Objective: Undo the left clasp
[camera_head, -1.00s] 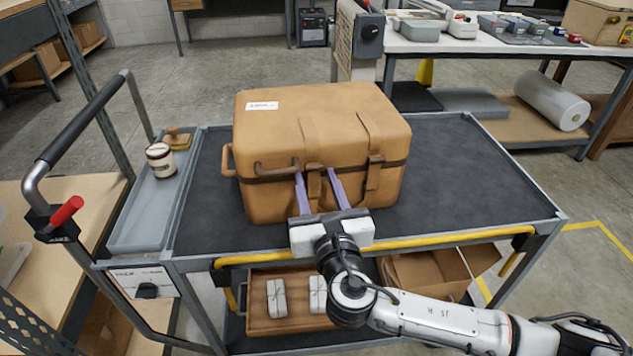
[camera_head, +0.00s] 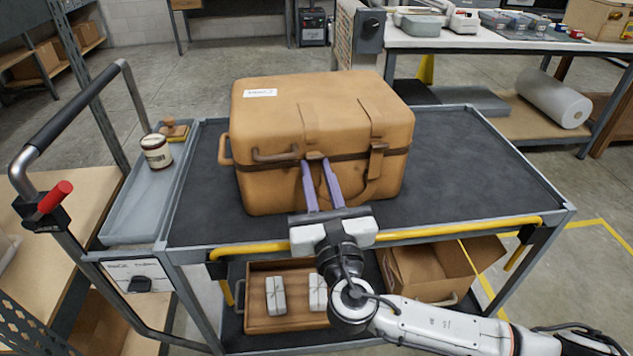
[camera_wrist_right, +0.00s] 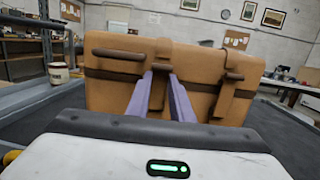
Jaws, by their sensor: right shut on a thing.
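The tan case (camera_head: 270,185) stands closed on the cart with a dark band around it and two straps on its front. The left clasp (camera_head: 315,156) is at the band on the left strap; it also shows in the wrist view (camera_wrist_right: 161,66). My right gripper (camera_head: 317,164) reaches in from the front, its two pale purple fingers closed on the left clasp. The fingers hide much of the clasp and the strap below it. The right clasp (camera_head: 378,148) sits at the band on the other strap. My left gripper is out of view.
The cart top (camera_head: 460,160) is clear to the right of the case. A grey tray (camera_head: 130,218) on the left holds a jar (camera_head: 156,152) and a stamp-like wooden item (camera_head: 174,130). A yellow rail (camera_head: 420,234) runs along the cart's front edge, beneath my right wrist.

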